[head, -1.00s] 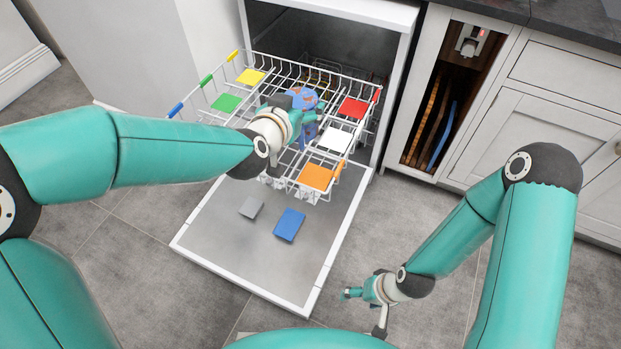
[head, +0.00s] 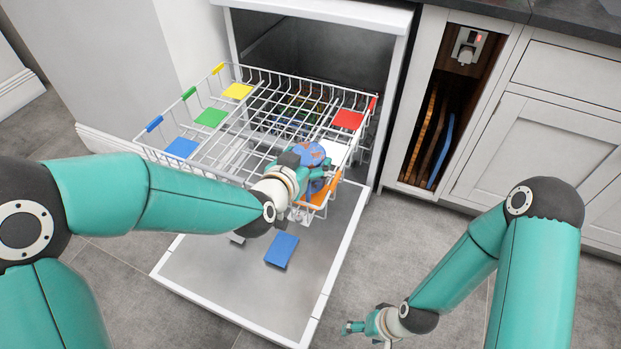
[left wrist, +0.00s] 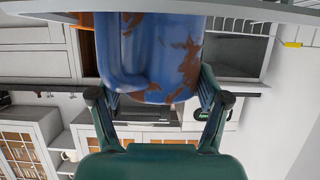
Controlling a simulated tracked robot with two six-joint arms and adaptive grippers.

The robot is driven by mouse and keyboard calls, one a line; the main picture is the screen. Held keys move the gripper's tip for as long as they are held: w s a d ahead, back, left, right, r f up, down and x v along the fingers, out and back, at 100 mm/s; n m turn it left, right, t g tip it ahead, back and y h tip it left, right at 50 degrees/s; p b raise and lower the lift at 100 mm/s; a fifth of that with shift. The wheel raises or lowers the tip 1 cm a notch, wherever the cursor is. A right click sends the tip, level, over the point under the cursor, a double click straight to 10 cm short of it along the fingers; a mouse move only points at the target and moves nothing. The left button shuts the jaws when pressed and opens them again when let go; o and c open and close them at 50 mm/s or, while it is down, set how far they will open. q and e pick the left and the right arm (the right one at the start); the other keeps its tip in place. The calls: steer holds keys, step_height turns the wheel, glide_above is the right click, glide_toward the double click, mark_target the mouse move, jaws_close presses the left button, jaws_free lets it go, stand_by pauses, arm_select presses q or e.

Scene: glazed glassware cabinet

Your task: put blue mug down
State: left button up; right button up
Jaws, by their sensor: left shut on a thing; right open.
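The blue mug (head: 312,154), with reddish-brown patches, is in my left gripper (head: 314,180) over the right front part of the pulled-out dishwasher rack (head: 265,145). It is beside the white and orange tiles and partly covers them. In the left wrist view the mug (left wrist: 150,50) fills the top middle, between the two fingers of my left gripper (left wrist: 158,98). I cannot tell whether the mug touches the rack. My right gripper (head: 353,328) is open and empty, low over the floor, right of the dishwasher door.
The rack has yellow (head: 237,90), green (head: 211,117), blue (head: 181,147), red (head: 348,119), white (head: 337,151) and orange (head: 322,190) tiles. Boards stand in a cabinet niche (head: 437,115) at right.

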arm_select(q)
steer(key=shift+f+b, duration=0.7)
steer(key=shift+f, duration=1.45)
steer(key=shift+f, duration=0.15)
steer(key=o, duration=1.3)
